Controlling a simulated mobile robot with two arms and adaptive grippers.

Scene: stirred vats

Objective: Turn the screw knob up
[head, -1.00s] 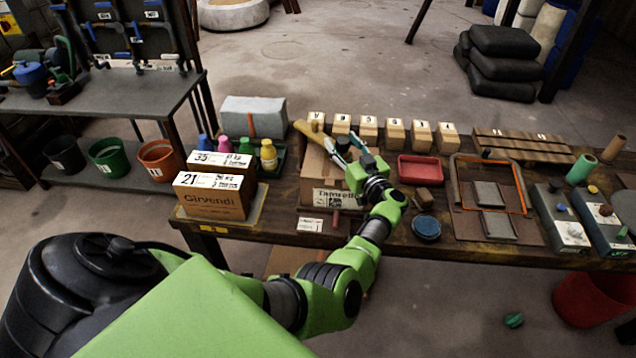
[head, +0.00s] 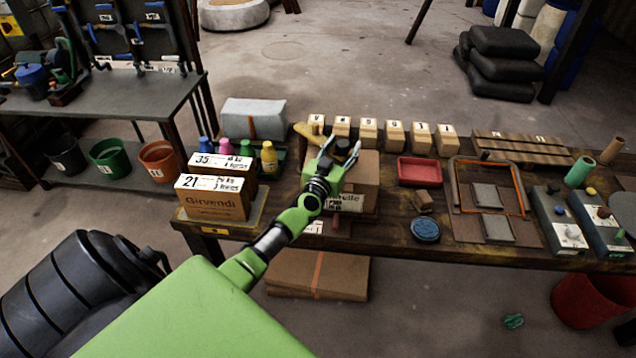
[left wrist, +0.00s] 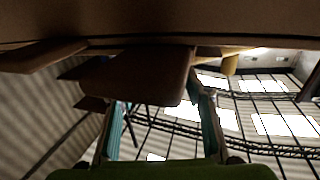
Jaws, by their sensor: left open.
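My left gripper (head: 340,147) is over the cardboard box (head: 362,170) on the workbench, fingers spread and pointing to the back. It hides part of the box. In the left wrist view my two teal fingers (left wrist: 160,110) stand apart, with a brown rounded block (left wrist: 135,75) beyond and between them. I cannot tell whether they touch it. I cannot single out the screw knob for certain. Small knobs show on the grey control boxes (head: 568,236) at the right, far from my left gripper. My right gripper is not in view.
Labelled wooden blocks (head: 393,135) stand in a row behind the box. Stacked cartons (head: 213,204) and bottles (head: 269,158) stand at its left. A red tray (head: 419,172), a blue round dish (head: 425,229) and an orange-edged frame (head: 522,190) lie to the right.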

